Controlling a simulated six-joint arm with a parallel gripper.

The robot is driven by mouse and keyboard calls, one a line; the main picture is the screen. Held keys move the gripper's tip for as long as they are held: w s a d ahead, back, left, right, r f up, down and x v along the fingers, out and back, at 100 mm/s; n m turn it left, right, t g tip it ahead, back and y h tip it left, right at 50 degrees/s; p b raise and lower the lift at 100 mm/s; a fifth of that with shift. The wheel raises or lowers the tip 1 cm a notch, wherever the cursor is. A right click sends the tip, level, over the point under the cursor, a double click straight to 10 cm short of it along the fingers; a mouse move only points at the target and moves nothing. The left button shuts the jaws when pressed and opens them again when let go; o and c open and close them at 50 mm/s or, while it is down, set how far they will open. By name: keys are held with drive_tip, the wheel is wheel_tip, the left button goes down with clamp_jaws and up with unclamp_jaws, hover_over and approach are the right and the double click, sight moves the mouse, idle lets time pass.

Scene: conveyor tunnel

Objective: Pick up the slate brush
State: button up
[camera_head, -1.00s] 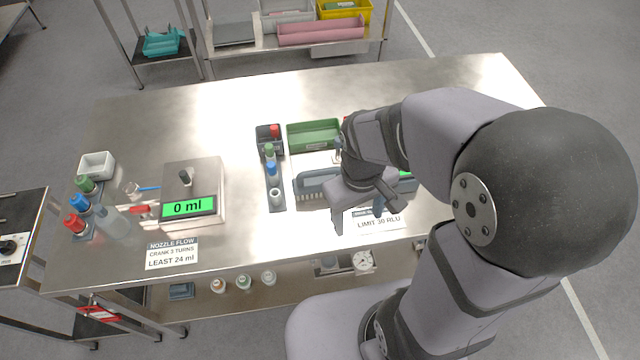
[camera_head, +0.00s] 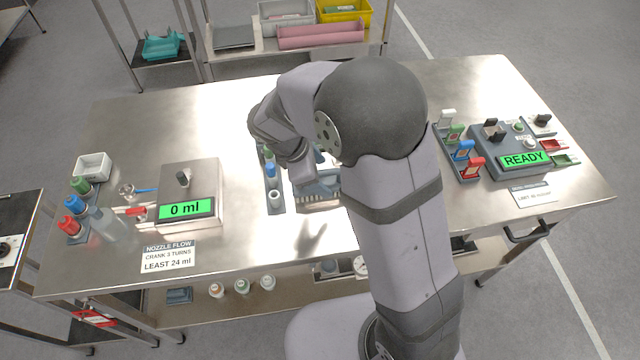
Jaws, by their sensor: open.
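The slate brush (camera_head: 320,190) lies near the middle of the steel table, with its blue-grey back up and a paler bristle strip along its near side. My forearm hides its right end. My gripper (camera_head: 300,176) is open and points down at the brush's left part. Its fingertips are mostly hidden by my wrist, so I cannot tell whether they touch the brush or hover above it. Nothing shows held in it.
A rack of small bottles (camera_head: 274,194) stands close on the left of the brush. Further left is a scale-like unit reading 0 ml (camera_head: 187,209). At right stand a READY meter (camera_head: 523,158) and a rack of coloured pieces (camera_head: 462,151). The front middle is clear.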

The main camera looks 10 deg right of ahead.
sight(328, 183)
drive_tip(key=shift+p+x, duration=0.8)
drive_tip(key=shift+x, duration=2.05)
drive_tip(key=shift+s+a+f, duration=0.1)
drive_tip(key=shift+s+a, duration=0.05)
drive_tip(key=shift+s, duration=0.05)
drive_tip(key=c, duration=1.2)
